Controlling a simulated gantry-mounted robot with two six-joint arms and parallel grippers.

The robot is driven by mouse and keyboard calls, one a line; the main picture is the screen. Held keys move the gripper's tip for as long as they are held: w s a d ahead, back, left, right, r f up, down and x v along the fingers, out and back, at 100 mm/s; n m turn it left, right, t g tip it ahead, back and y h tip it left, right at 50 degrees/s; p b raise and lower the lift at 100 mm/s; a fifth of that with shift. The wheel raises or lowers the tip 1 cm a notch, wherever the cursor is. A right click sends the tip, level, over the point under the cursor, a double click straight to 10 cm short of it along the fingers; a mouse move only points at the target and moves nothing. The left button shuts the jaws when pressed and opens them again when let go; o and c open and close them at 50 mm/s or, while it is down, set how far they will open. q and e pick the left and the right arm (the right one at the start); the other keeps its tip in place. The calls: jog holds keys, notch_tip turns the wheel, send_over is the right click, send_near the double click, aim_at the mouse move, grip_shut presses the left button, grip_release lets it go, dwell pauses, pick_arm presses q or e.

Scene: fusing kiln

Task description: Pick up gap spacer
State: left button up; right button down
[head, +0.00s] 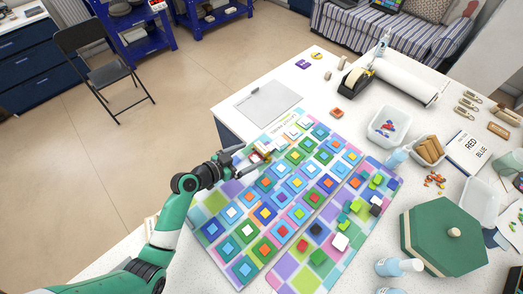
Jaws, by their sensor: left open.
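My left gripper (247,160) comes in from the left and is open, over the upper left edge of the patterned board (211,204). A small yellow and red piece (259,157) lies close to its fingertips; I cannot tell whether they touch. I cannot make out for sure which thing is the gap spacer. The board carries rows of stacked coloured square tiles (265,213). My right gripper is not in view.
A second patterned board (283,275) with loose coloured squares lies to the right. A green hexagonal lidded box (440,240), white trays (388,127), a tape dispenser (357,81) and a paper roll (404,80) stand on the table. A grey pad (268,102) lies behind the gripper.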

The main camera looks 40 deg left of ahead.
aim_at(259, 149)
pick_arm(q)
jog(key=x, duration=0.5)
jog(key=shift+w+r+b, duration=0.15)
jog(key=shift+r+b, duration=0.05)
jog(key=shift+b, duration=0.2)
jog(key=c, duration=1.4)
jog(key=shift+r, duration=0.4)
jog(key=r, duration=0.1)
jog(key=r+p, duration=0.2)
jog(key=r, duration=0.1)
jog(key=shift+s+d, duration=0.25)
jog(key=shift+s, duration=0.15)
jog(key=s+d+r+p, duration=0.1)
jog(key=s+d+r, duration=0.1)
jog(key=s, duration=0.2)
jog(key=s+d+r+p, duration=0.2)
jog(key=s+r, duration=0.1)
jog(key=s+d+r+p, duration=0.2)
jog(key=s+r, duration=0.1)
jog(key=s, duration=0.1)
jog(key=shift+s+d+r, duration=0.15)
jog(key=shift+s, duration=0.15)
